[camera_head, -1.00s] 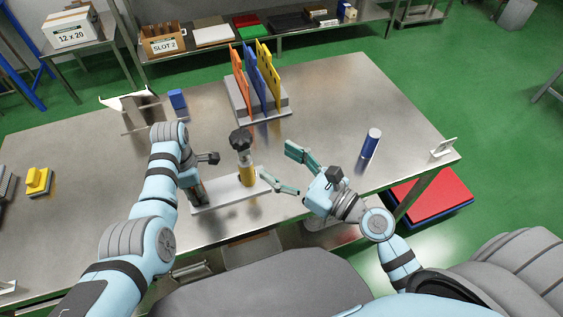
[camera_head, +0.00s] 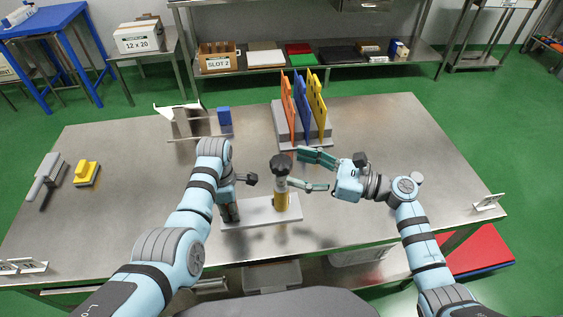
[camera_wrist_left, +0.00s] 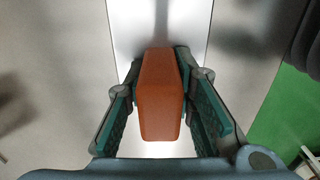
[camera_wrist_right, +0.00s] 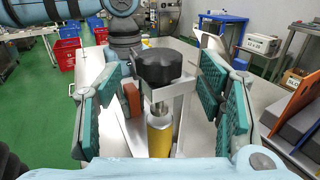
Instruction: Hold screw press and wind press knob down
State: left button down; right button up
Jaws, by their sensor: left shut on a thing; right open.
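The screw press has a pale base plate (camera_head: 262,213), a yellow cylinder (camera_head: 281,201) and a black lobed knob (camera_head: 280,163) on top. My left gripper (camera_head: 230,210) is shut on the press's orange-brown grip block (camera_wrist_left: 160,95) at the left end of the base. My right gripper (camera_head: 308,172) is open and comes in level from the right, beside the knob. In the right wrist view the knob (camera_wrist_right: 164,66) stands upright between the two spread fingers, with no visible contact. The yellow cylinder (camera_wrist_right: 159,136) shows below it.
A rack with orange, blue and yellow boards (camera_head: 305,112) stands behind the press. A blue block (camera_head: 224,116) by a metal stand is at back left. A yellow block (camera_head: 86,172) lies far left. The table's front edge is close to the press.

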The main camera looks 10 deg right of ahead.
aim_at(281, 161)
jog(key=x, duration=0.5)
jog(key=shift+a, duration=0.1)
jog(key=c, duration=1.2)
jog(key=shift+o, duration=0.2)
jog(key=shift+f+m+t, duration=0.1)
jog(key=shift+m+t, duration=0.2)
jog(key=shift+t, duration=0.1)
jog(key=shift+m+t+h, duration=0.8)
jog(key=shift+t+h, duration=0.1)
jog(key=shift+t, duration=0.1)
jog(key=shift+m+t+h, duration=1.9)
jog(key=shift+t+h, duration=0.1)
jog(key=shift+h, duration=0.5)
jog(key=o, duration=1.2)
jog(key=shift+c, duration=0.2)
